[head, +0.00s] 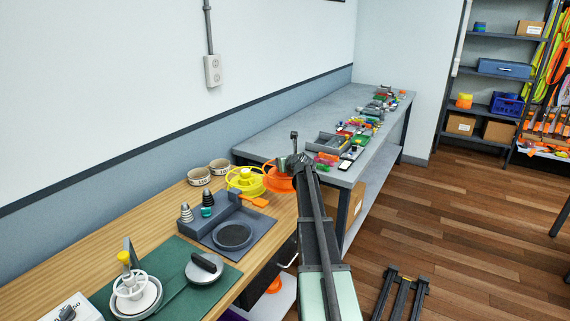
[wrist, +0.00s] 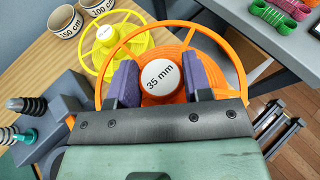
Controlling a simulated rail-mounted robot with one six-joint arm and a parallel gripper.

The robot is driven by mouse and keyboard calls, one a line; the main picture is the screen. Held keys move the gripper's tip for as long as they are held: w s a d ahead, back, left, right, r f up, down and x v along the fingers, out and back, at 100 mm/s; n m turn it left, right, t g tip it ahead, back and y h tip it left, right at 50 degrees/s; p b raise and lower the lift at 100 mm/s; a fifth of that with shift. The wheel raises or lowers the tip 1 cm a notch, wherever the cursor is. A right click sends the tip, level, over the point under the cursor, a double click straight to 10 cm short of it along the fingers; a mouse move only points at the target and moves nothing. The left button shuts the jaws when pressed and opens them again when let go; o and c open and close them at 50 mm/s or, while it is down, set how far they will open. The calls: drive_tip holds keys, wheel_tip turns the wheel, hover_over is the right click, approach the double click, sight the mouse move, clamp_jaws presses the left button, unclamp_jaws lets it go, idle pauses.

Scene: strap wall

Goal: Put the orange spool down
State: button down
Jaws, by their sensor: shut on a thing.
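The orange spool (head: 279,184) shows at the far right end of the wooden bench, beside the yellow spool (head: 245,180). In the wrist view the orange spool (wrist: 168,50) has a white cap marked "35 mm" on its hub. My gripper (wrist: 162,82) is shut on that hub, with a purple pad on each side. My gripper (head: 291,164) partly hides the spool in the head view. The orange rim overlaps the yellow spool (wrist: 108,36) in the wrist view. I cannot tell whether the orange spool touches the bench.
Two labelled cups (head: 209,171) stand behind the yellow spool. A dark grey fixture (head: 232,226) with a round plate and cones is nearer. A green mat (head: 178,262) holds a white reel. A grey bench (head: 270,136) with many small parts adjoins on the right.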

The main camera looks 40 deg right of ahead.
wheel_tip(320, 180, up, 11)
drive_tip(key=p, duration=0.8)
